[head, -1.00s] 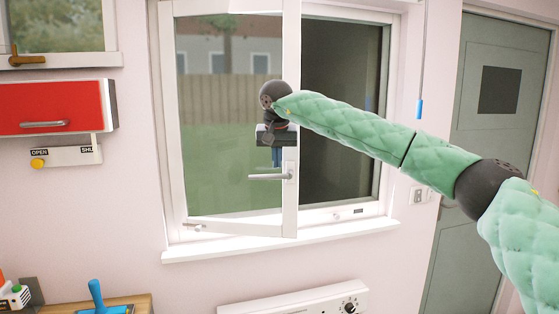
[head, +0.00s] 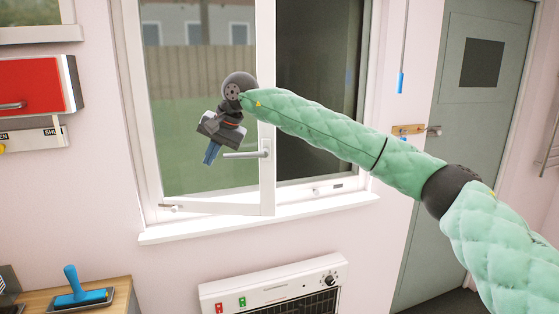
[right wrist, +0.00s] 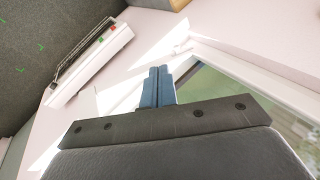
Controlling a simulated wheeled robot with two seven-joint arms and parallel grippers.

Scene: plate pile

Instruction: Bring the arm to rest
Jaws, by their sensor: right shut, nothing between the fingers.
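My right arm (head: 320,130) in its green padded sleeve reaches in from the right in the head view, in front of the window. My right gripper (head: 210,155) hangs at its end, tilted down to the left, with its blue fingers together and empty. In the right wrist view the closed blue fingers (right wrist: 158,86) show with the window and wall beyond. The gripper appears close to the window handle (head: 246,154); I cannot tell the gap. My left gripper is not in view.
The window (head: 267,90) has a partly open sash above a white sill (head: 255,218). A heater (head: 272,290) is on the wall below. A red cabinet (head: 35,85) hangs at the left, above a wooden worktop with a blue-handled tool (head: 72,280). A grey-green door (head: 465,160) stands at the right.

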